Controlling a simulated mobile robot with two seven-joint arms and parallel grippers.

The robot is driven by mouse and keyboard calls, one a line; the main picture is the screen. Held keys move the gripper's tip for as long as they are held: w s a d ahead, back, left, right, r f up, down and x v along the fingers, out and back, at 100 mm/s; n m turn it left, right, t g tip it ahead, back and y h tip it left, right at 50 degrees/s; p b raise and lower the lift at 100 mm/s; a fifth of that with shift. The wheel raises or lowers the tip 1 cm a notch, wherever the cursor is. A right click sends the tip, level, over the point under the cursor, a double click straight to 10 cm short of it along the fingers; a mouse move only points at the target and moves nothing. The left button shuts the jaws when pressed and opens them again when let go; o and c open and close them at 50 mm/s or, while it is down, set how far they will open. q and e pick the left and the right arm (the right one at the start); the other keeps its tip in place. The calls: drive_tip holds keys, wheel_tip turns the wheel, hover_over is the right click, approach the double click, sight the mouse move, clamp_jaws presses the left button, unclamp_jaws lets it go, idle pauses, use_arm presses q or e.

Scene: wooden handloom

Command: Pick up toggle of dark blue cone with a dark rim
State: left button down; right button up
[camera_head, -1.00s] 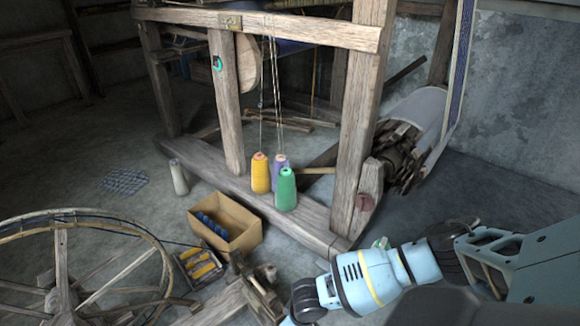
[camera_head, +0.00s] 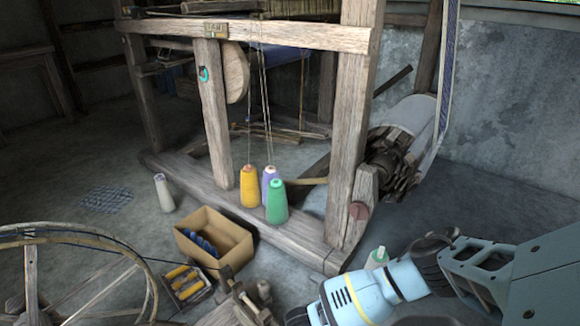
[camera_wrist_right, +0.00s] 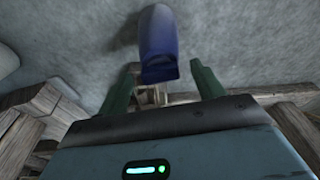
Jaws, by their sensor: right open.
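In the right wrist view a dark blue cone (camera_wrist_right: 158,38) stands out against the grey floor, its darker end turned toward my right gripper (camera_wrist_right: 164,66). The two green fingers are open, one to each side of that end. I see no contact, and cannot tell whether the end lies between the fingertips or just beyond them. No separate toggle can be made out. In the head view my right arm comes in at the lower right, its gripper not visible. I cannot make out this cone there.
The wooden loom (camera_head: 350,130) fills the middle, with yellow (camera_head: 249,188), purple (camera_head: 268,182) and green (camera_head: 277,203) cones on its base beam. A cardboard box (camera_head: 237,258) holds blue spools. A spinning wheel (camera_head: 30,270) stands lower left. A pale green-topped cone (camera_head: 377,258) is beside my right arm.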

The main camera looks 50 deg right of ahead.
drive_tip(key=shift+c, duration=1.4)
drive_tip(key=c, duration=0.8)
drive_tip(key=shift+o, duration=0.2)
drive_tip(key=shift+r, duration=0.15)
